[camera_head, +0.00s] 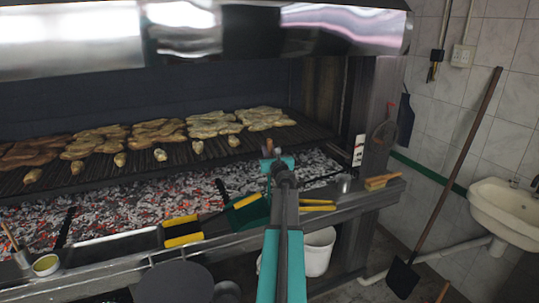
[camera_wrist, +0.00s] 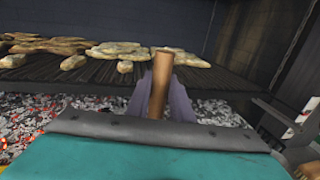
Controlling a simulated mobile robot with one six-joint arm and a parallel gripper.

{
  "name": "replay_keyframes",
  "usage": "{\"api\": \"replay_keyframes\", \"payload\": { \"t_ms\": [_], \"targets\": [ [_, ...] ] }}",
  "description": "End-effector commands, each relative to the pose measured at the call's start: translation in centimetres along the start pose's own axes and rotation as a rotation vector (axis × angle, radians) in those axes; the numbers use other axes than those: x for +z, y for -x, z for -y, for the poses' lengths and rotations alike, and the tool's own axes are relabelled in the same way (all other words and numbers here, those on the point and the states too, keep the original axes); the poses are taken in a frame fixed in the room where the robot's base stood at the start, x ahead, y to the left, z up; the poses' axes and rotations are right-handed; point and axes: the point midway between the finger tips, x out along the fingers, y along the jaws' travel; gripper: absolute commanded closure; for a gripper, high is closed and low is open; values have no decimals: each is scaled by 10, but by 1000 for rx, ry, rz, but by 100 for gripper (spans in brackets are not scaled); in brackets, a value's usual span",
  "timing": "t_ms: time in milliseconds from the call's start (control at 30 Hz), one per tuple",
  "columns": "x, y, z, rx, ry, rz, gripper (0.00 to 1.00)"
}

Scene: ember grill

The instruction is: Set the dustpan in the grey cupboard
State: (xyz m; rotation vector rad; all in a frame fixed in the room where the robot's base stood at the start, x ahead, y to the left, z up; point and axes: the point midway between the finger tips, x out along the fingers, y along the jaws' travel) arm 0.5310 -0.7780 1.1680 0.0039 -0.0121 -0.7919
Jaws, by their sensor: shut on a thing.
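My gripper (camera_head: 271,152) is raised in front of the grill, at the centre of the head view. In the wrist view its grey fingers are shut on a wooden handle (camera_wrist: 159,85), whose rounded end points up between them. I take this for the dustpan's handle, but its pan is not clear in either view. A dark green piece (camera_head: 245,214) shows beside my arm at the grill's front ledge; I cannot tell whether it belongs to the held thing. I cannot make out a grey cupboard in either view.
The grill bed (camera_head: 150,205) holds glowing coals, with food on the grate above. Yellow-handled tools (camera_head: 183,230), a metal cup (camera_head: 343,183) and a wooden-topped brush (camera_head: 381,181) line the ledge. A white bucket (camera_head: 319,250) stands below. A shovel (camera_head: 403,277) leans near the sink (camera_head: 505,211).

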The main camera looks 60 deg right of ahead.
Motion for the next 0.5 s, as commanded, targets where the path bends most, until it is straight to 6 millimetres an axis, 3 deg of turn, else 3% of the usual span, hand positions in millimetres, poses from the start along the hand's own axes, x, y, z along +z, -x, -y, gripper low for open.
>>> {"api": "replay_keyframes", "payload": {
  "t_ms": [500],
  "targets": [
    [-4,1,9,-10,-3,2,100]
  ]
}}
